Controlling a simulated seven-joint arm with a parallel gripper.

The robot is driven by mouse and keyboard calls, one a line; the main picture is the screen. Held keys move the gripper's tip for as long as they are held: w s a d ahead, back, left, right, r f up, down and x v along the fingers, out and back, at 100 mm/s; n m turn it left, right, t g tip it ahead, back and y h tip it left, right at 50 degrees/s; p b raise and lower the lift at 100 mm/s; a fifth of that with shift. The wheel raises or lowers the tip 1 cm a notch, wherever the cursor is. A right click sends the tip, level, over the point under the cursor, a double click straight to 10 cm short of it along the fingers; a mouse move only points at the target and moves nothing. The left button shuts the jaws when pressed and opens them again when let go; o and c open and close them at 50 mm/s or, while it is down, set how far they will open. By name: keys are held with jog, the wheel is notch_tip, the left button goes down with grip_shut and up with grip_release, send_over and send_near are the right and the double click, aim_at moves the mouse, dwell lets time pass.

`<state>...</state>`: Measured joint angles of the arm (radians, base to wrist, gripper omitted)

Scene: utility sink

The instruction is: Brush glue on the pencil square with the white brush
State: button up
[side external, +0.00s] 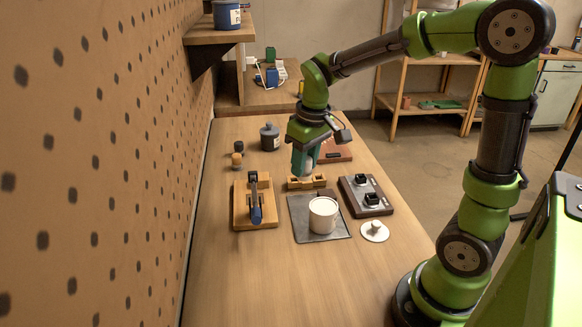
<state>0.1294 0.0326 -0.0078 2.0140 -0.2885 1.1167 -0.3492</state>
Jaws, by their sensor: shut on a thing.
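My gripper (305,164) points down over the middle of the bench, just above a notched wooden block (306,183). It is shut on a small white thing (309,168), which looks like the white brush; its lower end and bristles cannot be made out. A white pot (323,216), seemingly the glue pot, stands upright on a grey mat (301,227) in front of the block. A flat white lid with a knob (375,231) lies to its right. A reddish-brown board (336,151) lies behind my gripper, partly hidden by it. I cannot see a pencil square.
A wooden base with a blue-handled clamp (255,207) is at left. A dark board with two black fixtures (366,196) is at right. A grey lidded jar (270,137) and small knobbed pieces (237,157) stand behind, near the pegboard (95,170). The front bench is clear.

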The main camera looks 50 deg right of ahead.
jog(key=w+a+r+n, duration=0.1)
jog(key=w+a+r, duration=0.1)
jog(key=a+r, duration=0.35)
jog(key=w+d+m+h, duration=0.1)
jog(key=w+d+m, duration=0.35)
jog(key=w, duration=0.25)
jog(key=w+d+m, duration=0.3)
jog(key=w+m, duration=0.2)
jog(key=w, duration=0.1)
jog(key=shift+g, duration=0.3)
jog(key=shift+a+f, duration=0.1)
jog(key=shift+f, duration=9.55)
jog(key=shift+w+a+f, duration=0.2)
jog(key=shift+w+f, duration=0.05)
jog(key=shift+f, duration=0.05)
jog(key=shift+w+a, duration=1.25)
jog(key=shift+w, duration=0.05)
jog(key=s+d, duration=0.2)
jog(key=s, duration=0.1)
jog(key=shift+d, duration=0.4)
notch_tip(320, 180, up, 8)
